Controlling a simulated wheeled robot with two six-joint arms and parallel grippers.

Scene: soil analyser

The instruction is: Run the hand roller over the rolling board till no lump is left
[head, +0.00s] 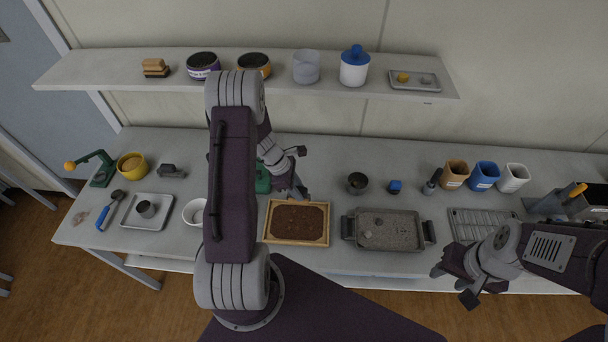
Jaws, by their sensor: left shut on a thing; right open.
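The rolling board (267,236) is a light wooden frame at the front middle of the bench, filled with dark brown soil (297,219). The soil looks uneven and darker in patches; single lumps are too small to tell. My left gripper (298,192) is at the board's back edge, pointing down. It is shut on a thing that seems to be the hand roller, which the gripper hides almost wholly. I cannot tell whether it touches the soil. My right gripper (455,284) is open and empty in front of the bench's front edge, at the right.
A grey two-handled tray (388,246) stands close right of the board, a wire rack (480,216) beyond it. A white bowl (194,212) is to the left. A green object (263,181) is partly behind my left arm. A shelf (120,70) with jars runs above.

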